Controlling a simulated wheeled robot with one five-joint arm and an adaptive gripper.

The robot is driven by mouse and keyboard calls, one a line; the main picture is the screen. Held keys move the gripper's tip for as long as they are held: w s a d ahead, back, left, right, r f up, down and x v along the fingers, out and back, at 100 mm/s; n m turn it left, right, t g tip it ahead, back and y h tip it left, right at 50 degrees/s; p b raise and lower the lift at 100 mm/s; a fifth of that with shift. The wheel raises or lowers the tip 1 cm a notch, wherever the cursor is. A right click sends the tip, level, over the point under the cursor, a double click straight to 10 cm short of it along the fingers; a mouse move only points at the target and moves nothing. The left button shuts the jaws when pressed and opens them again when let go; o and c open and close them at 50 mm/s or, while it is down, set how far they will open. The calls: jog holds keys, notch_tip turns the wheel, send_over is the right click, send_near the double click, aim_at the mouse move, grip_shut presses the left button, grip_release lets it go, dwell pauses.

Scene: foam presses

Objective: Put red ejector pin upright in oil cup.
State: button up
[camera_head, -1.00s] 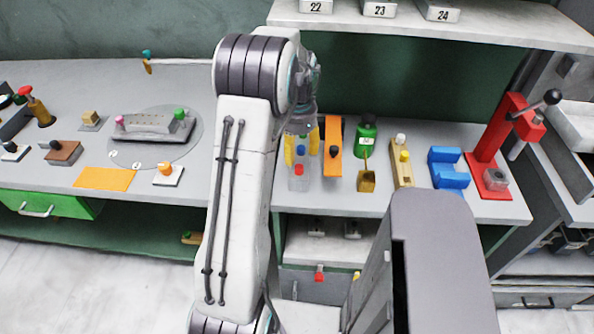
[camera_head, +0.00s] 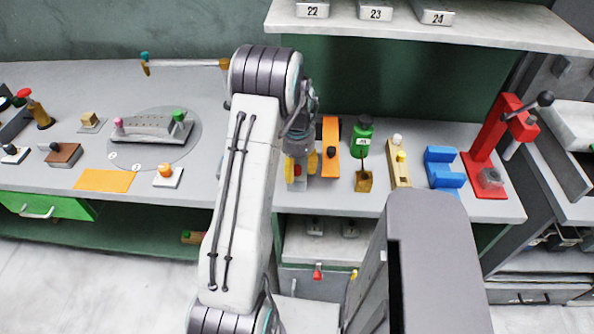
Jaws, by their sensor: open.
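The red ejector pin, as far as I can tell, is the red-topped piece (camera_head: 297,170) in a pale grey block on the bench. Only a small red part shows between the fingers. My gripper (camera_head: 301,169) points down with its yellow fingers apart, one on each side of the red top. I cannot tell whether they touch it. A small brass square cup (camera_head: 364,182), probably the oil cup, stands to the right, in front of a green bottle (camera_head: 362,138). A thin stem shows above the cup.
Further right are a tan block with knobs (camera_head: 398,175), a blue bracket (camera_head: 442,167) and a red press (camera_head: 490,160). A shelf with numbered boxes (camera_head: 400,28) overhangs the back.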

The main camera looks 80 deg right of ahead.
jog(key=shift+o, duration=0.2)
jog(key=shift+f, duration=0.1)
grip_shut()
